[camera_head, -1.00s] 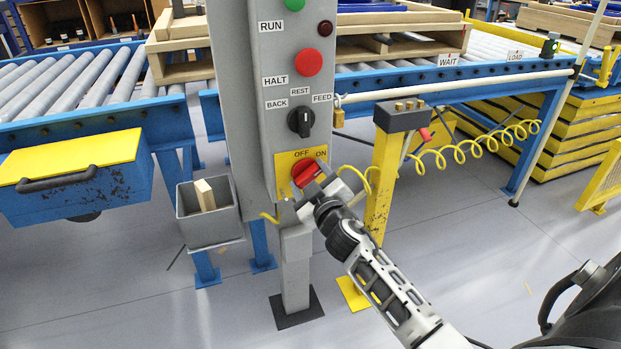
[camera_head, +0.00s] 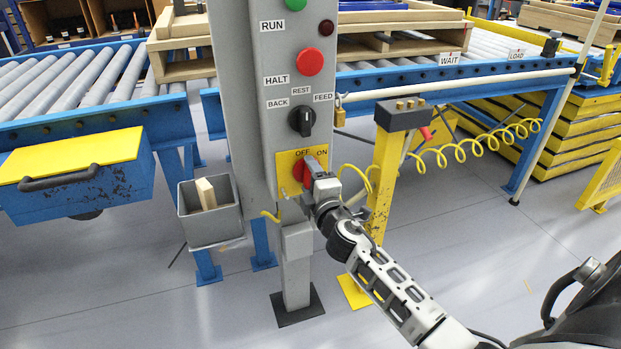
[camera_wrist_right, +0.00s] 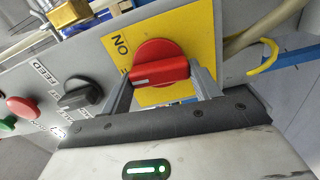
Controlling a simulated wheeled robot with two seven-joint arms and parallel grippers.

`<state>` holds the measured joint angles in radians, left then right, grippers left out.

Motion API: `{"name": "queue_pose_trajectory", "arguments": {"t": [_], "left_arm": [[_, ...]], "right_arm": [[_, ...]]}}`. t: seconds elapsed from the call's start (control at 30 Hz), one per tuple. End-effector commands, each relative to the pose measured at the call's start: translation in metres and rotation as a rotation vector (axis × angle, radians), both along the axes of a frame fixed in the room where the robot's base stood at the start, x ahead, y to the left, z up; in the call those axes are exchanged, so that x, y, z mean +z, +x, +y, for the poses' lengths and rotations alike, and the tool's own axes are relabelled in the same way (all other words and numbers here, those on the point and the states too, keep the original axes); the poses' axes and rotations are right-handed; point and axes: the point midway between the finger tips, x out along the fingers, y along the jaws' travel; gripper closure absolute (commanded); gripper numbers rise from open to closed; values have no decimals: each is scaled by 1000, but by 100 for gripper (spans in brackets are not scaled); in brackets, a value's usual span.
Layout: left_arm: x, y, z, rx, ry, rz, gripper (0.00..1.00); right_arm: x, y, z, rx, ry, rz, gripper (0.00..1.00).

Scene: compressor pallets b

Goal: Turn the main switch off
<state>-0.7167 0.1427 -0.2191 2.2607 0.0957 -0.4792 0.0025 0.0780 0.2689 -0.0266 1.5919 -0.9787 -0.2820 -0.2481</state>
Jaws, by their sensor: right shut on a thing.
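The red main switch (camera_head: 300,173) sits on a yellow plate (camera_head: 284,163) marked OFF and ON, low on the grey control post. My right gripper (camera_head: 314,168) is at the switch and covers much of it. In the right wrist view the red handle (camera_wrist_right: 160,71) lies between the two fingers of my right gripper (camera_wrist_right: 162,84), which are shut on it. Its pale-marked end faces the side where OFF stands. There, ON is readable, while OFF is mostly hidden by a finger. My left gripper is out of view.
Above the switch are a black selector knob (camera_head: 301,121), a red HALT button (camera_head: 309,62) and a dark red lamp (camera_head: 326,27). A yellow post (camera_head: 383,170) stands close on the right. A grey bin (camera_head: 212,229) hangs at left. Roller conveyors stand behind.

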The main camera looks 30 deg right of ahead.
Motion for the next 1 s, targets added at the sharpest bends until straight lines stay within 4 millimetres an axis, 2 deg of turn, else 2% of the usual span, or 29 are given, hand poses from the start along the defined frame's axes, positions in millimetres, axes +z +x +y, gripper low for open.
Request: {"name": "queue_pose_trajectory", "arguments": {"t": [0.3,0.77,0.8,0.83,0.87,1.0], "left_arm": [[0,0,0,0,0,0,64],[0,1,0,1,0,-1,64],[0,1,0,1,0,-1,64],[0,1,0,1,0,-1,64],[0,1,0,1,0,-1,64],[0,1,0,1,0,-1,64]], "right_arm": [[-1,0,-1,-1,-89,23,61],[-1,0,-1,-1,-103,25,61],[-1,0,-1,-1,-104,25,30],[-1,0,-1,-1,-104,25,22],[-1,0,-1,-1,-103,25,16],[-1,0,0,-1,-101,24,16]]}}
